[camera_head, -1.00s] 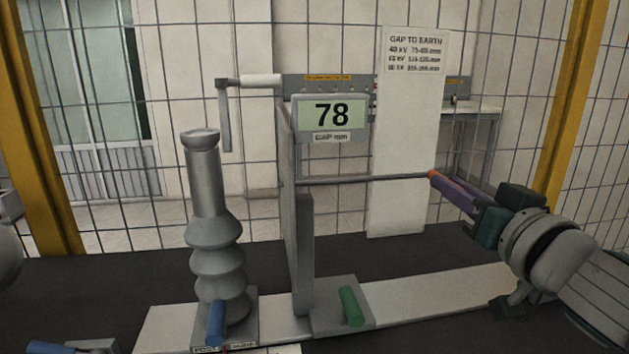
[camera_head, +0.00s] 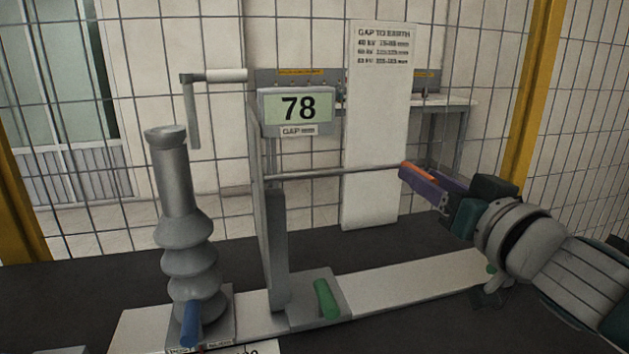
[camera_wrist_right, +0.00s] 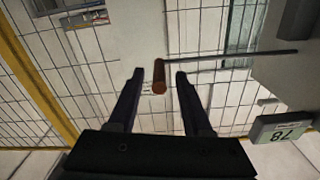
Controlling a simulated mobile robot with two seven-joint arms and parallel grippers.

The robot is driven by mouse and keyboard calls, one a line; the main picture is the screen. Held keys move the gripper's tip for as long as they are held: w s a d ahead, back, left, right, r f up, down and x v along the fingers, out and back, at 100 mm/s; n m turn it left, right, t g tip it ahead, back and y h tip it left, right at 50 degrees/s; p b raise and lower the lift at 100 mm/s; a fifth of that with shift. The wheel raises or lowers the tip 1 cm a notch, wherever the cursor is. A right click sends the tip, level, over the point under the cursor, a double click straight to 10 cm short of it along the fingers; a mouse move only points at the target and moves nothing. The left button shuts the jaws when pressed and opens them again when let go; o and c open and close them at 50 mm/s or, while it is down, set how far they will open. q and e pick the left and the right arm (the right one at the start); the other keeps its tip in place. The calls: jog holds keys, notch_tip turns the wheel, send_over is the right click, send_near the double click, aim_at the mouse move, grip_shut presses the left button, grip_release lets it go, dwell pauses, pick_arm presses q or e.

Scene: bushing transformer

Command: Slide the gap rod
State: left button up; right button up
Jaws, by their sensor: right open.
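The gap rod (camera_head: 335,172) is a thin grey bar running level from the upright plate (camera_head: 276,230) to the right. Its orange-brown end grip (camera_head: 420,172) also shows in the right wrist view (camera_wrist_right: 158,78). My right gripper (camera_head: 432,182) is open at this end. In the wrist view its two dark fingers (camera_wrist_right: 160,76) stand on either side of the grip, with a gap visible on each side. How deep the grip sits between them is hard to tell. The gap display (camera_head: 298,109) reads 78. My left gripper is not in view.
A ribbed grey bushing (camera_head: 185,225) stands left of the plate, with a blue handle (camera_head: 190,323) at its base. A green handle (camera_head: 326,299) is on the plate's foot. A pale rail (camera_head: 415,283) runs below. A gap chart (camera_head: 378,125) and mesh fence stand behind.

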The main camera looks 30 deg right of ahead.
jog(key=v, duration=0.9)
jog(key=shift+b, duration=0.3)
